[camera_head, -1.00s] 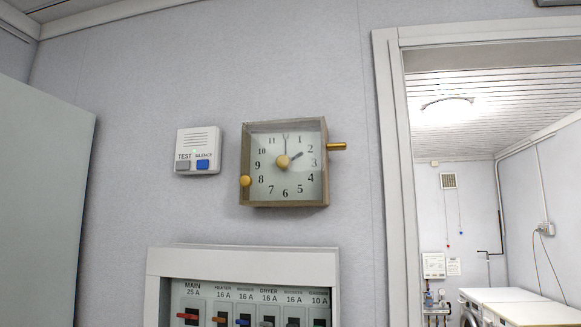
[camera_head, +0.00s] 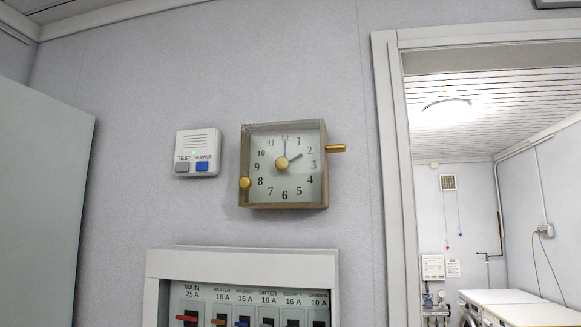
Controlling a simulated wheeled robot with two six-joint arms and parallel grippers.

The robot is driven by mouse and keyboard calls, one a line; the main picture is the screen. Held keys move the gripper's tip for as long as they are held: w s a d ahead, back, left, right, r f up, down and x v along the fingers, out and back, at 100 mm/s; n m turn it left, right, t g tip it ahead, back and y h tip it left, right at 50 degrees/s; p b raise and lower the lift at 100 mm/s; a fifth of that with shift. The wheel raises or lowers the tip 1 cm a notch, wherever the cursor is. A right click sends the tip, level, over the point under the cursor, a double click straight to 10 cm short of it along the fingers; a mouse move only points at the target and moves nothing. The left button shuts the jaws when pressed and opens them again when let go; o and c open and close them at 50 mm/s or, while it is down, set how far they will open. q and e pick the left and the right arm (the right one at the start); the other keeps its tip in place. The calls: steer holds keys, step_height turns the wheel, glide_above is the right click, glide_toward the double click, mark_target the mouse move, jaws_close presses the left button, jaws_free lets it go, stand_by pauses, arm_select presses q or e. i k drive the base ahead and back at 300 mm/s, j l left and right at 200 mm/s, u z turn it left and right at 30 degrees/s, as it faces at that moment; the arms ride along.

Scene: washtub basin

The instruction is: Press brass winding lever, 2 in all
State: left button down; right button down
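A square wall clock (camera_head: 262,192) with a wooden frame hangs on the grey wall in the head view. Its hands show about two o'clock, with a brass knob at the dial's centre. A brass lever (camera_head: 336,148) sticks out level from the clock's right side. A round brass knob (camera_head: 245,183) sits at the lower left of the clock's front. Neither of my grippers is in view, and nothing touches the lever.
A white alarm box (camera_head: 198,141) with a grey TEST and a blue SILENCE button is left of the clock. A breaker panel (camera_head: 243,262) is below. A doorway frame (camera_head: 389,180) stands to the right. A grey panel (camera_head: 40,190) fills the left edge.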

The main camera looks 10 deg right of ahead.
mark_target(339, 148)
steer(key=l+u, duration=0.4)
steer(key=l, duration=0.35)
steer(key=k+l+u, duration=0.1)
steer(key=l+u, duration=0.35)
steer(key=l, duration=0.3)
